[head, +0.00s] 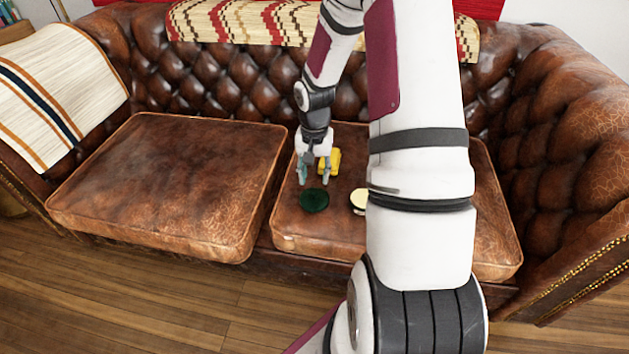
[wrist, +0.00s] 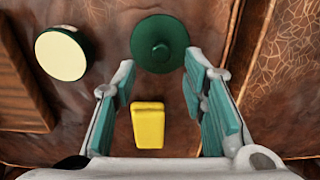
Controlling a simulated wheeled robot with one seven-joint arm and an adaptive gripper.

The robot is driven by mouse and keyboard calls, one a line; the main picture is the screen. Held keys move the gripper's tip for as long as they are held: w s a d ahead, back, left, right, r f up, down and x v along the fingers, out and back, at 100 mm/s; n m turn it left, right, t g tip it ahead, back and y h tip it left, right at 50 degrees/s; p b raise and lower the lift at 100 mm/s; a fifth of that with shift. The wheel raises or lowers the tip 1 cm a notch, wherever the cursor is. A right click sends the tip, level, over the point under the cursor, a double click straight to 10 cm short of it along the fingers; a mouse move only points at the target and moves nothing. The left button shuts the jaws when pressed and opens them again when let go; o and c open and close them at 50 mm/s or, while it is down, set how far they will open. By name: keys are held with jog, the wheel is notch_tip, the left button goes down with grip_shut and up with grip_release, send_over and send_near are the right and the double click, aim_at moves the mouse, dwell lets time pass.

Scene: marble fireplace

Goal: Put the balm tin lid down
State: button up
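The balm tin lid (head: 313,200) is a dark green disc lying on the right seat cushion. In the wrist view the lid (wrist: 150,55) shows a round knob in its middle, just beyond my fingertips. The open balm tin (head: 358,201), with a cream-coloured top face, stands to the lid's right in the head view, partly hidden by my arm. It is at upper left in the wrist view (wrist: 60,54). My gripper (head: 315,178) is open, with nothing between its teal-padded fingers, behind the lid in the head view; its fingers also frame the wrist view (wrist: 160,78).
A yellow block-like object (head: 330,162) is beside my gripper; in the wrist view it (wrist: 148,125) appears between the fingers, seemingly below them. The left seat cushion (head: 165,185) is bare. The tufted sofa back and right armrest (head: 575,160) bound the seat.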

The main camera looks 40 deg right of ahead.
notch_tip(320, 180, up, 6)
jog(key=p, duration=0.2)
notch_tip(320, 180, up, 10)
jog(key=r+n+h, duration=0.1)
jog(key=n, duration=0.2)
send_over(314, 191)
jog(key=s+a, duration=0.3)
jog(key=a, duration=0.3)
jog(key=s+a+r+n, duration=0.2)
jog(key=s+a+r, duration=0.4)
jog(key=r, duration=0.1)
jog(key=s+a+r+n, duration=0.1)
jog(key=s+a+r, duration=0.1)
jog(key=s, duration=0.4)
jog(key=s+a+r+n, duration=0.2)
jog(key=s+a, duration=0.2)
jog(key=s, duration=0.3)
jog(key=s+a+r+n+y, duration=0.1)
jog(key=s+a+r+n, duration=0.1)
jog(key=s+a, duration=0.2)
jog(key=s, duration=0.3)
jog(key=shift+r, duration=0.25)
notch_tip(314, 191, up, 28)
jog(key=t+p, duration=0.4)
jog(key=p, duration=2.2)
jog(key=shift+d, duration=0.25)
